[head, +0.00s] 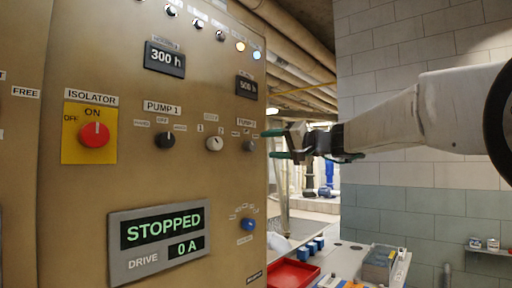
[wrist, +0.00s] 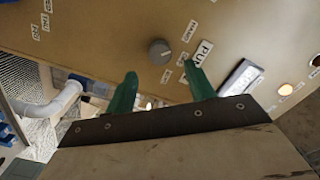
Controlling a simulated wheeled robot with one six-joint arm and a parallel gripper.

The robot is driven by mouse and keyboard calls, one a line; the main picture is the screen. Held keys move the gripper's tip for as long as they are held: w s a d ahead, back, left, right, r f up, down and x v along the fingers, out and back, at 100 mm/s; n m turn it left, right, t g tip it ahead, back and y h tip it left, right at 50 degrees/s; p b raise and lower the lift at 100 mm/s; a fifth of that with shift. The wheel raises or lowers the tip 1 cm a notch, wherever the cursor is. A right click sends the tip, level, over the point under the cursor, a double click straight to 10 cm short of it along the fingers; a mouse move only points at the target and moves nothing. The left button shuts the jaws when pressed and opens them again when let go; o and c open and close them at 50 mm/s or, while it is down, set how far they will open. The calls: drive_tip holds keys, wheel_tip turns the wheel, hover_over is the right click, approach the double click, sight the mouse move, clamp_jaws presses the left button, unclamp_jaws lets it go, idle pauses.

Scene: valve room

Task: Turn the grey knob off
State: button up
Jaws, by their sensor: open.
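The grey knob (head: 249,146) sits on the tan panel under a pump label, near the panel's right edge. Small labels ring it, too small to read, and its pointer direction is unclear. In the wrist view the grey knob (wrist: 160,51) is round and stands ahead of the fingertips, between their lines. My gripper (head: 275,144) has green fingers and is open and empty, just right of the knob at about its height. In the wrist view my gripper's fingertips (wrist: 160,72) are spread apart and do not touch the knob.
Other controls share the panel: a black knob (head: 165,140), a white knob (head: 215,143), a blue knob (head: 248,225) and a red isolator knob (head: 94,134). A display (head: 160,238) reads STOPPED, 0 A. A red tray (head: 291,273) lies on a bench below.

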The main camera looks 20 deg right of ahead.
sight(254, 146)
drive_tip(key=x, duration=0.6)
drive_tip(key=shift+w+a, duration=0.15)
drive_tip(key=shift+a, duration=0.05)
